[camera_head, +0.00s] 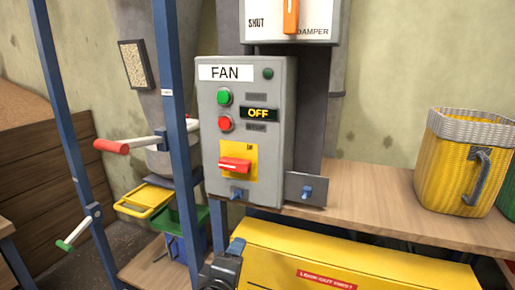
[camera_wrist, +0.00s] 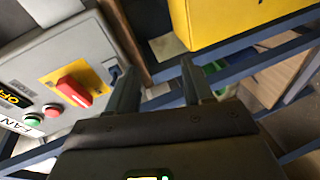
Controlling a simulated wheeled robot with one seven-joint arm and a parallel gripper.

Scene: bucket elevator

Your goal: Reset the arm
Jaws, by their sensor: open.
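My gripper (camera_wrist: 160,78) shows in the wrist view with its two fingers apart and nothing between them. In the head view my gripper (camera_head: 236,247) is at the bottom, below the fan box and in front of the yellow chest. The grey FAN box (camera_head: 246,190) hangs at the centre, with a green button (camera_head: 224,97), a red button (camera_head: 225,123), a display reading OFF (camera_head: 259,114) and a red rotary handle (camera_head: 235,164) on a yellow plate. The handle lies about level in the head view. In the wrist view the box (camera_wrist: 60,60) is left of the fingers, not touching them.
Blue posts (camera_head: 172,120) stand left of the box. A crank with a red grip (camera_head: 111,146) and one with a green grip (camera_head: 75,234) stick out there. A yellow chest (camera_head: 330,258) is below. A yellow basket (camera_head: 463,160) stands on the wooden bench (camera_head: 385,200) at right.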

